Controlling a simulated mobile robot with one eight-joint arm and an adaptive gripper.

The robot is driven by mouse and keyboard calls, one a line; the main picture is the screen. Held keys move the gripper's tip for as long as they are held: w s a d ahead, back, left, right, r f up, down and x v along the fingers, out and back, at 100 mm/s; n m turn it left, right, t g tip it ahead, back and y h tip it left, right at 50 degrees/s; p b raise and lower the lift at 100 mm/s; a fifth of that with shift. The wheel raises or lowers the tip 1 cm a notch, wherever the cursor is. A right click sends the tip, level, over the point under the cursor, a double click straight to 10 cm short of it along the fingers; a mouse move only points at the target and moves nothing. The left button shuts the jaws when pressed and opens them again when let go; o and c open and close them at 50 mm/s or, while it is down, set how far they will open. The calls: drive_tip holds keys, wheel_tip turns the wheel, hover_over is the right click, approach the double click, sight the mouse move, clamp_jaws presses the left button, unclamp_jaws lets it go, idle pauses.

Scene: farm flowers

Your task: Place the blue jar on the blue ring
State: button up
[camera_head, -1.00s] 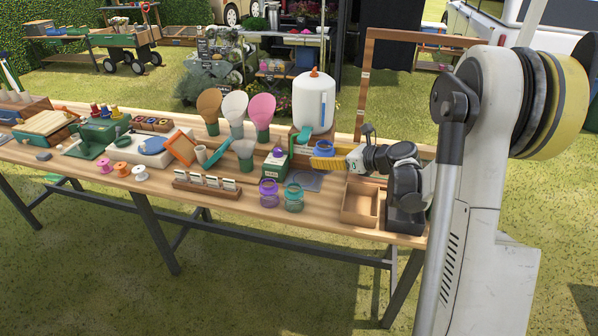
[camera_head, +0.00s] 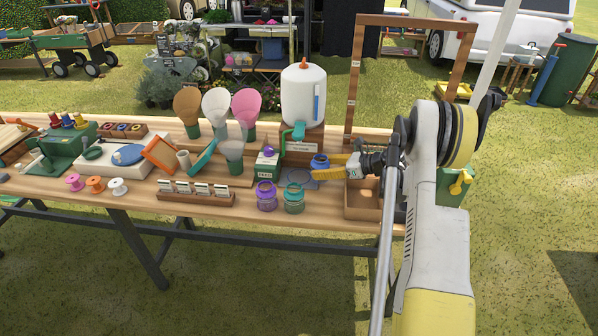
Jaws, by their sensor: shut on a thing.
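The small blue jar (camera_head: 320,162) is held by my gripper (camera_head: 326,173), whose yellow fingers reach in from the right and are shut on it. The fingers cover the jar's lower part. I cannot tell whether its base touches the table. A flat grey-blue patch (camera_head: 304,182) lies on the tabletop just left of and below the jar; I cannot make out whether it bears the ring. A blue round disc (camera_head: 128,154) lies on a white block farther left. No blue ring can be told with certainty.
A purple jar (camera_head: 266,196) and a teal jar (camera_head: 294,198) stand in front of the patch. A white jug (camera_head: 303,95) stands behind on a wooden stand. A wooden tray (camera_head: 362,207) and tall frame (camera_head: 356,85) are at right.

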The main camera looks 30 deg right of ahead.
drive_tip(key=x, duration=0.3)
drive_tip(key=b+x, duration=0.1)
drive_tip(key=shift+w+a+r, duration=0.25)
drive_tip(key=shift+w, duration=0.1)
drive_tip(key=w+a, duration=0.1)
drive_tip(key=w+a+b, duration=0.1)
drive_tip(key=w, duration=0.1)
drive_tip(key=shift+a+f, duration=0.15)
drive_tip(key=shift+a, duration=0.1)
drive_tip(key=shift+d+f+b, duration=0.1)
drive_tip(key=shift+f+b, duration=0.45)
drive_tip(key=shift+s+d+r, duration=0.1)
drive_tip(key=shift+r, duration=0.05)
drive_tip(key=shift+f, duration=0.2)
drive_tip(key=o, duration=1)
drive_tip(key=shift+o, duration=0.2)
